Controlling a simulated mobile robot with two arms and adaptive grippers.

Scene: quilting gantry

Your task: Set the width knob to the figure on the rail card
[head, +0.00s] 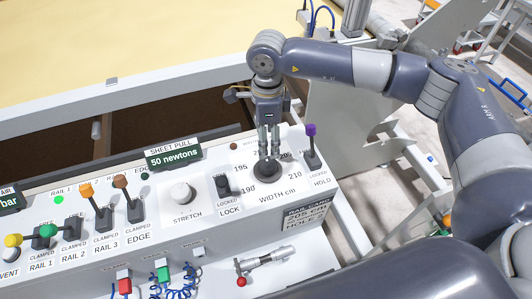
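The black width knob (266,171) sits on the white panel above the print "WIDTH cm". Figures 190, 195 and 210 show around it; those at the top are partly hidden by my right gripper. The knob's pointer direction cannot be made out. My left gripper is not in view.
A purple-topped hold lever (311,147) stands close right of the knob, and a black lock switch (223,186) stands left. Further left are a stretch knob (181,194) and several coloured clamp levers. A metal tool with a red ball (262,263) lies below the panel.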

